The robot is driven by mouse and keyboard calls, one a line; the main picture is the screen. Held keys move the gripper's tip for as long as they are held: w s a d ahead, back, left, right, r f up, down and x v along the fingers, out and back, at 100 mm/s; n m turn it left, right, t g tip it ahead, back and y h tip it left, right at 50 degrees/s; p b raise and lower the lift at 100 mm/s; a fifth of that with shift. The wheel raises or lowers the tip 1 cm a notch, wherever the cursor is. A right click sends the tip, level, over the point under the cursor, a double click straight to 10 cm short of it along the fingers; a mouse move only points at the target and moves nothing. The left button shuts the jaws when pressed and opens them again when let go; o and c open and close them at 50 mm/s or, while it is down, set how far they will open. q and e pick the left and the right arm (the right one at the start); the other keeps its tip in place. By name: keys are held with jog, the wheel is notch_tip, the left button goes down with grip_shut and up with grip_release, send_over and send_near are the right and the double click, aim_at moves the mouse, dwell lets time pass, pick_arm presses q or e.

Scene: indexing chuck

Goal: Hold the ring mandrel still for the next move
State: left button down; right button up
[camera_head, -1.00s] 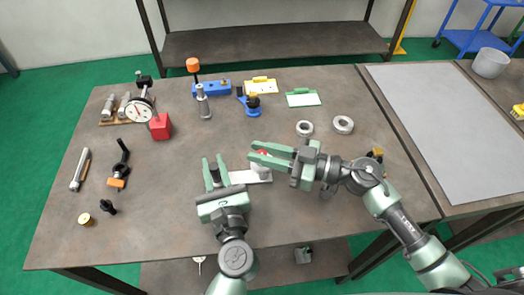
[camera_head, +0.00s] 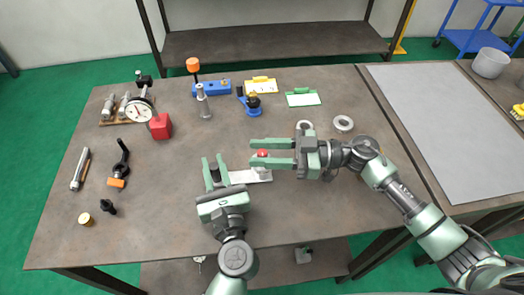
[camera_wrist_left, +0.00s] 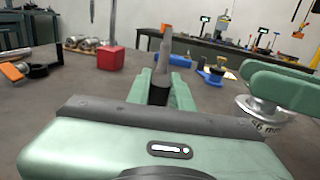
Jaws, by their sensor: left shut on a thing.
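My left gripper (camera_head: 212,168) is near the table's front, its jaws shut on a dark upright piece (camera_head: 215,174), which I take as the ring mandrel. In the left wrist view this dark piece (camera_wrist_left: 159,87) stands between the fingers. A grey rod (camera_wrist_left: 165,45) shows above it; I cannot tell whether it belongs to it. My right gripper (camera_head: 271,152) has its fingers apart, beside a red-topped round piece (camera_head: 263,153) at a pale plate (camera_head: 243,177). In the wrist view the right fingers (camera_wrist_left: 285,85) are over a silver disc (camera_wrist_left: 262,104) with a mm marking.
A red cube (camera_head: 161,127), a dial gauge (camera_head: 139,112), a silver post (camera_head: 204,103) and a blue block (camera_head: 212,88) stand farther back. Black-and-orange tools lie left. The table's middle left is clear.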

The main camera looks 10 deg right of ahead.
jog(key=shift+r, duration=0.1)
notch_tip(320, 180, up, 10)
jog(key=shift+f, duration=0.1)
dwell(0.6)
jog(key=shift+a, duration=0.1)
jog(key=s+a+r+n+g+h, duration=0.1)
jog(key=s+a+r+n+g, duration=0.15)
jog(key=a+n, duration=0.2)
jog(key=n+h, duration=1.4)
jog(key=h, duration=0.3)
send_over(261, 152)
jog(key=shift+m, duration=0.25)
notch_tip(261, 152, down, 11)
jog(key=shift+s+d+r, duration=0.1)
jog(key=shift+d+r, duration=0.05)
jog(key=shift+r, duration=0.05)
